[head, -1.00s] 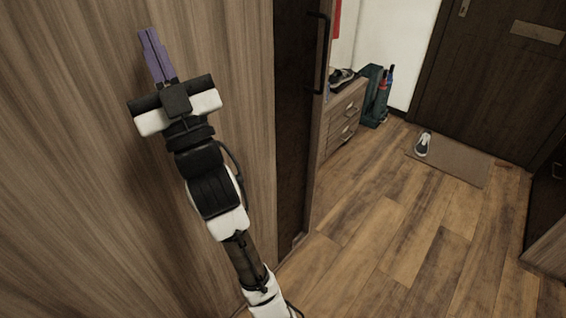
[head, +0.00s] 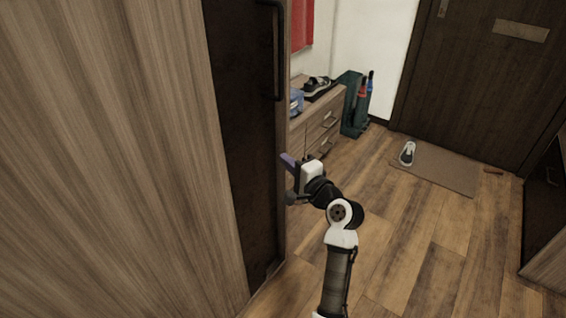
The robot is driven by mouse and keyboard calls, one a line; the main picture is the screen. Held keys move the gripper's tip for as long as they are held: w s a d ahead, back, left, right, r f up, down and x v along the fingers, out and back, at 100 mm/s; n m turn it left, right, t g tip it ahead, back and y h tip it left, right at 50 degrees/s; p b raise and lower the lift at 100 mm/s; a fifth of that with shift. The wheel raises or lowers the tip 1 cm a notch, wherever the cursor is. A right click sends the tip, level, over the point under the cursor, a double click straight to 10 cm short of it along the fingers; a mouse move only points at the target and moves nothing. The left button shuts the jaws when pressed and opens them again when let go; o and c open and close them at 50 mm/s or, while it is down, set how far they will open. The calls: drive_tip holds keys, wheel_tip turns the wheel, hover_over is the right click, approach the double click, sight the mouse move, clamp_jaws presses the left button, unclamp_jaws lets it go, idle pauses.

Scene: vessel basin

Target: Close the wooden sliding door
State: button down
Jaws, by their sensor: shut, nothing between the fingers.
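The sliding door (head: 240,130) is a dark brown panel with a lighter wooden right edge, left of centre in the head view. A black bar handle (head: 278,50) is mounted upright near that edge.
A light wood-grain panel (head: 110,150) fills the left. Beyond the door's edge stands a drawer unit (head: 322,122) with shoes (head: 317,85) on top. A shoe (head: 407,153) lies by the doormat (head: 440,172) before a dark entrance door (head: 480,90). The middle floor is clear.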

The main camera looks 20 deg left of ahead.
drive_tip(key=x, duration=0.7)
drive_tip(key=shift+w+a+r+p, duration=0.1)
drive_tip(key=shift+w+a+p, duration=0.15)
drive_tip(key=shift+p, duration=0.15)
drive_tip(key=shift+s+a+p, duration=0.15)
drive_tip(key=shift+s+a, duration=0.1)
drive_tip(key=shift+s, duration=0.35)
drive_tip(key=shift+s+a+p, duration=0.15)
drive_tip(key=shift+s+a, duration=0.05)
drive_tip(key=shift+s, duration=0.45)
drive_tip(key=shift+s+a+p, duration=0.15)
drive_tip(key=shift+s+a, duration=0.1)
drive_tip(key=shift+s, duration=0.35)
